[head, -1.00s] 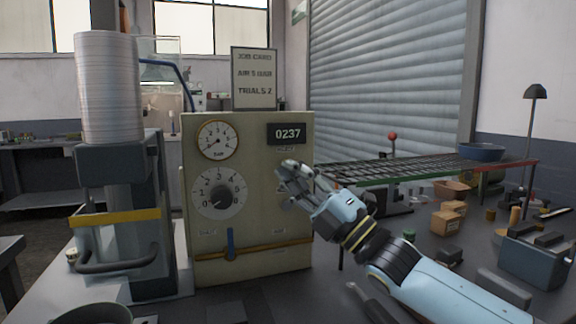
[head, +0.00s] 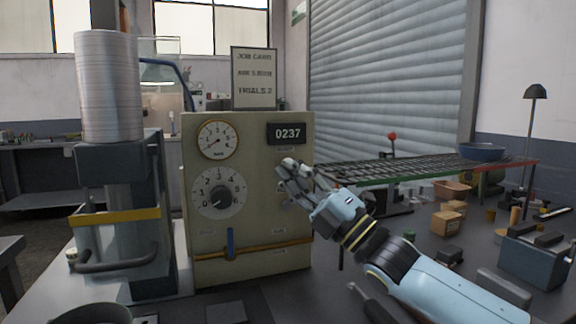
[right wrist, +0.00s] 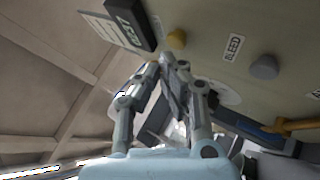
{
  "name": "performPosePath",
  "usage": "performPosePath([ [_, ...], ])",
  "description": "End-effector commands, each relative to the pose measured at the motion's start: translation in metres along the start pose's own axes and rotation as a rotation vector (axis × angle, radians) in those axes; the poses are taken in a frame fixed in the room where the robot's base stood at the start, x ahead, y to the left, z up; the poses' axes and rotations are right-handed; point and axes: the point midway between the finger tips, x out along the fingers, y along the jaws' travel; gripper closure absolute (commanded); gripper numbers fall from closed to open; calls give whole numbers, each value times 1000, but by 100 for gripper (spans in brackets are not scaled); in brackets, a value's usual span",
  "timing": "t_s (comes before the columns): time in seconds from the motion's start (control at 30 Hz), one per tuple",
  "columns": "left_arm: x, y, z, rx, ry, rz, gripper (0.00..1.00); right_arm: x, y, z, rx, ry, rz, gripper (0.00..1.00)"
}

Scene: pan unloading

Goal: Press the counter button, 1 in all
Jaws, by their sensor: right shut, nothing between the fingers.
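The cream control panel (head: 250,270) carries a counter display (head: 287,133) reading 0237. In the right wrist view, a yellow button (right wrist: 177,39) sits beside the dark counter display (right wrist: 130,24). A grey button (right wrist: 265,67) lies further right, past a BLEED label. My right gripper (head: 287,165) is in front of the panel, below the display, and hides the yellow button in the head view. Its shut, empty fingertips (right wrist: 166,60) appear close to the yellow button; I cannot tell whether they touch it. My left gripper is not in view.
The panel also has a gauge (head: 218,140), a dial (head: 219,193) and a blue lever (head: 230,244). A tall stack of pans (head: 107,85) stands on the machine at left. A green-edged rack (head: 420,168) and small boxes (head: 446,222) lie right.

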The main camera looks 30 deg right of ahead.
Motion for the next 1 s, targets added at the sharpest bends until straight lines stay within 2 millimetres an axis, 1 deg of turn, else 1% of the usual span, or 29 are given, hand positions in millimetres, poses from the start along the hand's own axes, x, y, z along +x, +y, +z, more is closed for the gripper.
performPosePath([
  [0.13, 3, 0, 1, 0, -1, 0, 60, 3, -3, 2, 0, 0, 0, 100],
  [1.0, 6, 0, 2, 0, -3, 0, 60, 8, -6, 6, 0, 0, 0, 100],
])
